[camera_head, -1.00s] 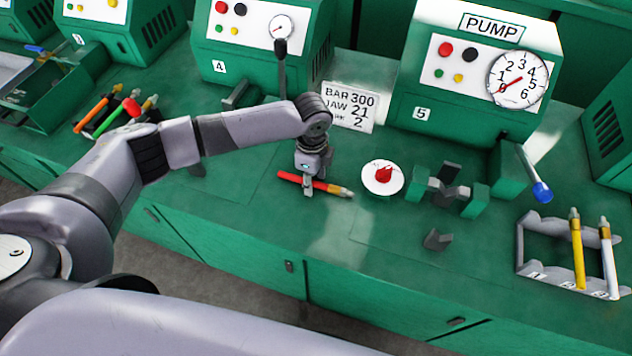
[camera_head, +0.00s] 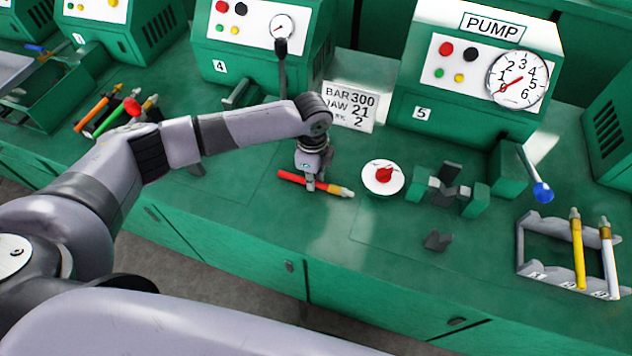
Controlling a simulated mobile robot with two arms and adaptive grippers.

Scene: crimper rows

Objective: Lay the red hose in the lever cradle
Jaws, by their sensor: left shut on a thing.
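The red hose (camera_head: 290,177), with a pale brass-coloured end, lies at a slant at bench height, left of the white disc. My left gripper (camera_head: 311,188) points down over its middle and is shut on it. I cannot tell whether the hose touches the bench. A small dark V-shaped block (camera_head: 438,241), which looks like a cradle, stands empty in front of the green and grey jaws (camera_head: 448,186) of station 5. A lever with a blue knob (camera_head: 542,192) is right of those jaws. My right gripper is not in view.
A white disc with a red knob (camera_head: 383,176) lies between hose and jaws. A grey rack (camera_head: 530,252) holds yellow and white hoses at right. The front bench is mostly clear.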

